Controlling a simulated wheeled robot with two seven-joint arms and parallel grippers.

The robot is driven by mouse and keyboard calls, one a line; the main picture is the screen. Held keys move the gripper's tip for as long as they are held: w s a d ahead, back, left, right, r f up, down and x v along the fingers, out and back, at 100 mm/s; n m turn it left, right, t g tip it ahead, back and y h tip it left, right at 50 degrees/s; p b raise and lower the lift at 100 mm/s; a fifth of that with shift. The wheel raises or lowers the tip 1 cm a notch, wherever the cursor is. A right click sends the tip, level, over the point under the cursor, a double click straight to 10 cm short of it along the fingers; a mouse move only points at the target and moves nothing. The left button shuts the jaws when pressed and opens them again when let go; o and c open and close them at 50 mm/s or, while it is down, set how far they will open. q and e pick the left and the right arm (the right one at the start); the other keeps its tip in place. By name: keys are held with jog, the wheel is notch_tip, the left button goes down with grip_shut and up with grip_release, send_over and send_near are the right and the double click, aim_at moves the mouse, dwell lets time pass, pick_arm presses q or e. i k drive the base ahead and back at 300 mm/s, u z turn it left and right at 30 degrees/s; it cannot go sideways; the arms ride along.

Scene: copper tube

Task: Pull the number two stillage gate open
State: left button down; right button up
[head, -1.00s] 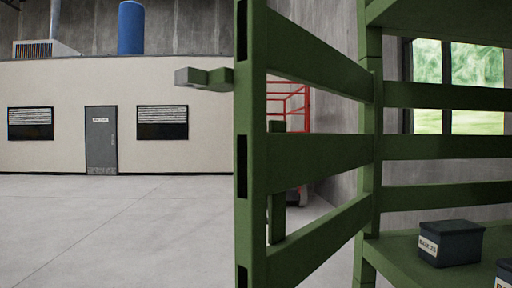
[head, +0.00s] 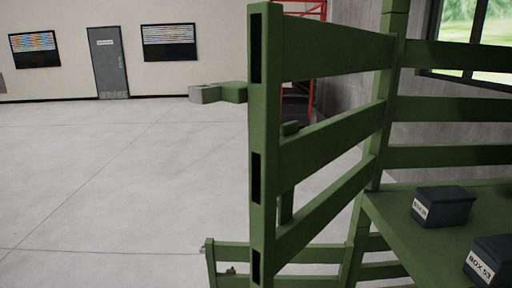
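A green slatted gate (head: 335,133) stands upright in the middle of the head view, hinged to the corner post of the green stillage (head: 394,232). It is swung out from the stillage, with its free-end post toward me and dark slots along that post. A lower green gate or panel (head: 310,253) with a grey-tipped corner shows below. No number can be read on either. Neither of my grippers is in view.
Dark labelled boxes (head: 440,205) sit on the stillage deck at the right, one reading BOX 53 (head: 490,264). A red frame (head: 305,95) stands behind the gate. The concrete floor (head: 110,190) at the left is clear up to the wall with a grey door (head: 107,62).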

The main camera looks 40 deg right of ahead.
aim_at(283, 48)
jog(key=u, duration=0.55)
jog(key=i, duration=2.15)
jog(key=z, duration=3.1)
